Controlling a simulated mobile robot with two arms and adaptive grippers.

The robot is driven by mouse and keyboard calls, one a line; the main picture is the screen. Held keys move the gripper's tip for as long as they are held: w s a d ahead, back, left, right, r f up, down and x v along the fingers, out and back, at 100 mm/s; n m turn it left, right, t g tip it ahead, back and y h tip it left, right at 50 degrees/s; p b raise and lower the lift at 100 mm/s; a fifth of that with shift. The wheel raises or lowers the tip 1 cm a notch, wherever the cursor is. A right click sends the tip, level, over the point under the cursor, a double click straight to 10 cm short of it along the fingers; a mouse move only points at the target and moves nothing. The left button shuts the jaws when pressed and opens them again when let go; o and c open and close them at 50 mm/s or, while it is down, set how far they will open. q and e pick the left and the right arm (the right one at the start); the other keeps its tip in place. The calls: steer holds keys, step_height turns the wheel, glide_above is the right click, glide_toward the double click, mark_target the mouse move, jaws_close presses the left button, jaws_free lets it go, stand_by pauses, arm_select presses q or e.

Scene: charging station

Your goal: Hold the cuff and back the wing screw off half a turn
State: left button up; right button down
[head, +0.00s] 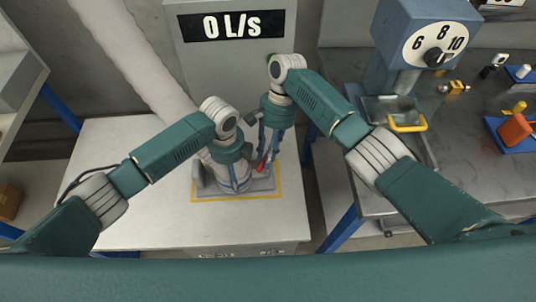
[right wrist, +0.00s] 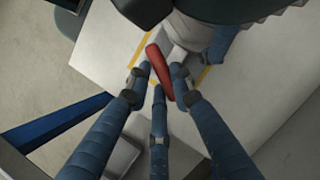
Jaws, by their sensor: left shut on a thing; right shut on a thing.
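The red wing screw (right wrist: 160,72) shows in the right wrist view as a tilted red bar between the blue fingers of my right gripper (right wrist: 160,85), which is shut on it. In the head view the wing screw (head: 262,162) is a small red patch under my right gripper (head: 267,148). My left gripper (head: 233,173) points down just left of it, shut on the cuff, which its fingers and wrist mostly hide. A pale part of the cuff (right wrist: 188,33) shows beside the screw in the right wrist view. The screw's turn angle cannot be read.
The pale hose (head: 140,50) hangs down behind my left arm. A display panel (head: 232,26) reads 0 L/S behind. The white table (head: 130,215) is clear around the yellow-outlined grey base. At right, a metal bench (head: 475,150) holds a dial machine (head: 425,40) and coloured parts.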

steer(key=n+h, duration=0.1)
steer(key=n, duration=0.1)
steer(key=n+h, duration=0.1)
steer(key=n, duration=0.1)
steer(key=shift+w+f+n+g, duration=0.1)
steer(key=shift+n+g, duration=0.3)
steer(key=shift+n, duration=0.3)
steer(key=shift+d, duration=0.1)
steer(key=shift+f, duration=0.1)
steer(key=c, duration=1.5)
jaws_free()
steer(key=shift+a+r, duration=0.2)
steer(key=shift+a, duration=0.05)
